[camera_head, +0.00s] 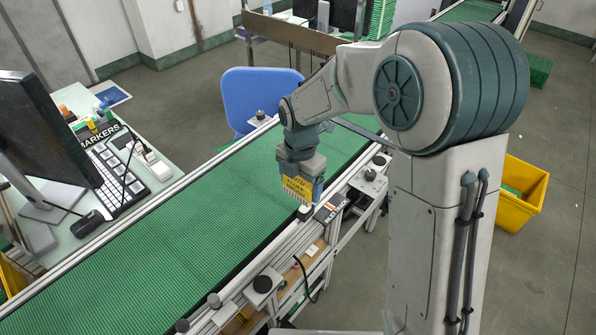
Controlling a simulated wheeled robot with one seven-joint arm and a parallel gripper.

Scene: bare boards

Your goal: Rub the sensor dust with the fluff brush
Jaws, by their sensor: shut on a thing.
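My gripper (300,170) hangs down from the arm over the near rail of the green conveyor. It is shut on the fluff brush (296,187), a yellow block with dark lettering and pale bristles pointing down. A small light and dark piece (305,213), possibly the sensor, sits on the rail just below the bristles. I cannot tell whether the bristles touch it. The dust is too small to make out. The gripper's fingertips are partly hidden by the brush.
The green conveyor belt (185,245) is bare. A labelled plate (331,207) and a knobbed box (370,181) are along its near side. A blue chair (255,95) stands behind; a desk with a keyboard (113,177) is left. A yellow bin (521,195) is right.

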